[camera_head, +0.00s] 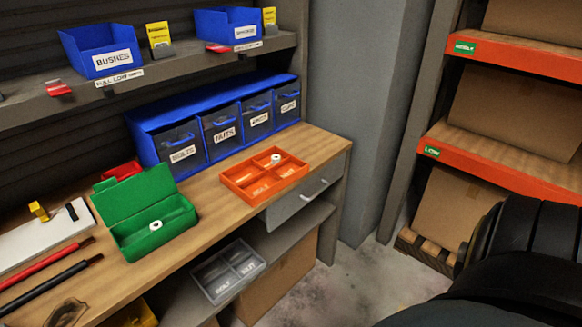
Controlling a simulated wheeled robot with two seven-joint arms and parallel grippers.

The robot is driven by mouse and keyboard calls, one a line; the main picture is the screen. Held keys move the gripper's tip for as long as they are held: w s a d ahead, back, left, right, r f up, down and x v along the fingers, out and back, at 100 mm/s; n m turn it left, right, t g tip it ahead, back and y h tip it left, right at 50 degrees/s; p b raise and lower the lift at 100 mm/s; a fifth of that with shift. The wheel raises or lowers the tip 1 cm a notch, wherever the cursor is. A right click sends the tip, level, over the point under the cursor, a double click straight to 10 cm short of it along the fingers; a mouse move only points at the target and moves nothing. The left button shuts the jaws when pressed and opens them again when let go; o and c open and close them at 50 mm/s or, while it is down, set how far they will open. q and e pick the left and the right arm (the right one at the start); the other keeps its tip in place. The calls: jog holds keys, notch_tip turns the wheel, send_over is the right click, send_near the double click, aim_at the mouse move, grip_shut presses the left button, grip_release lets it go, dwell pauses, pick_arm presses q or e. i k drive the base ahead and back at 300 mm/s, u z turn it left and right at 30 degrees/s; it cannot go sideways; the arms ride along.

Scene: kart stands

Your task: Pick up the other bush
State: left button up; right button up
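One small white ring-shaped piece, which looks like a bush (276,158), lies in the far part of the orange divided tray (238,187) on the workbench. A second white ring-shaped bush (155,225) lies inside the open green box (118,243), to the left of the tray. A blue bin labelled BUSHES (88,61) stands on the upper shelf at the left; its inside is too dark to tell what it holds. Neither of my grippers shows in this view.
A blue drawer unit (183,112) backs the wooden bench (212,202). Red and black rods (45,264) lie at front left. A grey divided tray (215,293) sits below the bench. An orange rack (500,172) with cardboard boxes stands right, beside dark round shapes.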

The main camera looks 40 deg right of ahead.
aim_at(275, 159)
jog(key=z, duration=0.75)
jog(key=i, duration=0.3)
jog(key=z, duration=0.7)
